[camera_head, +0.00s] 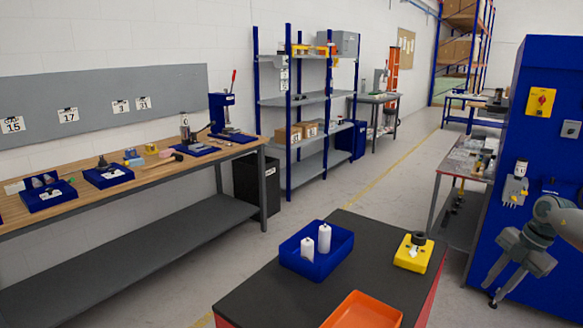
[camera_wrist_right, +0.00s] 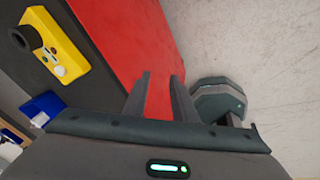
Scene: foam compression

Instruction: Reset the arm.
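My right gripper (camera_head: 500,284) hangs at the right of the head view, in front of the blue cabinet and to the right of the black-topped table (camera_head: 262,303). In the right wrist view its two fingers (camera_wrist_right: 160,95) stand apart with nothing between them, and the table's red side (camera_wrist_right: 140,38) shows behind them. My left gripper is not in view. A yellow block with a dark round knob (camera_head: 413,257) sits on the table; it also shows in the right wrist view (camera_wrist_right: 62,55), apart from the fingers.
A blue bin (camera_head: 302,262) with two white bottles (camera_head: 324,238) and an orange tray (camera_head: 362,312) are on the table. The tall blue cabinet (camera_head: 548,100) stands close to my right arm. A wooden workbench (camera_head: 120,183) with blue trays runs along the left wall. Floor beyond the table is clear.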

